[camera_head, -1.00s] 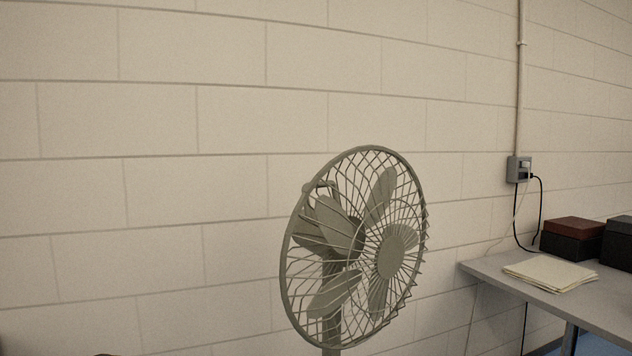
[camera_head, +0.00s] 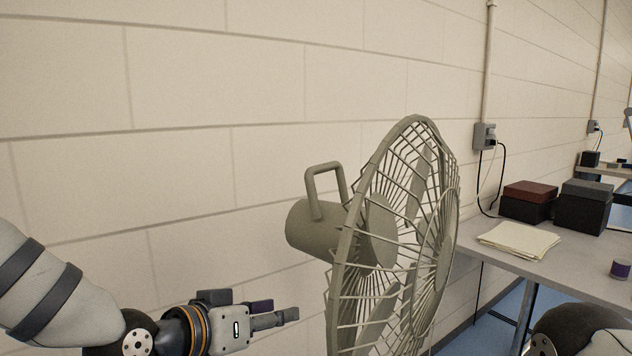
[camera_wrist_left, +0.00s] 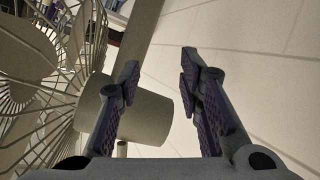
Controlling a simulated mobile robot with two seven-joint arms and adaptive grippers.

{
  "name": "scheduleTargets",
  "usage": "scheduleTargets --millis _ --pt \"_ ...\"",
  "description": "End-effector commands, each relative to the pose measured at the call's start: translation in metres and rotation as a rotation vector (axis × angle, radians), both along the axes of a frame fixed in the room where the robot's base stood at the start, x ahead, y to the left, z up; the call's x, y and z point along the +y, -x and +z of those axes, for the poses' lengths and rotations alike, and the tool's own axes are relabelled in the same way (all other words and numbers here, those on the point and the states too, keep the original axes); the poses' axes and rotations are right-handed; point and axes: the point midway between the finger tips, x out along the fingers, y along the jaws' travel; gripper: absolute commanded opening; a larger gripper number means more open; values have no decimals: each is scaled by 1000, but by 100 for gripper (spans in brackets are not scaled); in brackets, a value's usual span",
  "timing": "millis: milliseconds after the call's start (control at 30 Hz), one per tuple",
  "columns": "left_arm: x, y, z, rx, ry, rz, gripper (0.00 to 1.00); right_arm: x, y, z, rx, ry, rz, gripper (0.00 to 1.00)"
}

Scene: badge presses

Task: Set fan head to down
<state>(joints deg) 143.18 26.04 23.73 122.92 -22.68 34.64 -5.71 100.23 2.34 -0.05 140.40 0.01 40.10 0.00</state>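The grey-green fan has a round wire cage (camera_head: 345,290) facing right and a cylindrical motor housing (camera_head: 312,228) behind it, with a loop handle (camera_head: 310,180) on top. My left gripper (camera_head: 285,318) is below and left of the housing, apart from the handle. In the left wrist view my left gripper (camera_wrist_left: 160,85) is open and empty, its two fingers spread. The housing (camera_wrist_left: 150,115) shows there behind the left finger, with the cage at the left. My right gripper is not in view.
A table (camera_head: 500,262) at the right holds a paper stack (camera_head: 518,240), dark boxes (camera_head: 583,207) and a small purple-topped item (camera_head: 620,269). A pale block wall (camera_head: 180,150) stands behind the fan.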

Motion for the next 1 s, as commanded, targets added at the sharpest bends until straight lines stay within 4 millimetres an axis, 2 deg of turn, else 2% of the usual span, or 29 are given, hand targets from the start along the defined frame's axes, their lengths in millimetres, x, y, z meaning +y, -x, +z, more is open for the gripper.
scheduleTargets --millis 33,100,200,267,333,433,600,800,1000 --pt "-2 -14 59 -124 29 -10 33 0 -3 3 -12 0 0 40" --pt "-4 -22 122 -261 53 -27 33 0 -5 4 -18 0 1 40" --pt "-4 -24 180 -387 72 -41 33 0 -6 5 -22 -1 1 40" --pt "-4 -23 198 -426 79 -46 33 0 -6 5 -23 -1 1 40" --pt "-6 -26 206 -443 79 -47 33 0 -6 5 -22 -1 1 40" --pt "-15 -39 204 -441 78 -50 33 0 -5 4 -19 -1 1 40" --pt "-42 -77 196 -431 78 -48 33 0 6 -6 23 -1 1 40" --pt "-66 -110 198 -433 79 -47 33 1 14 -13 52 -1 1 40" --pt "-75 -121 202 -436 80 -47 33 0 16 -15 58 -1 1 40"
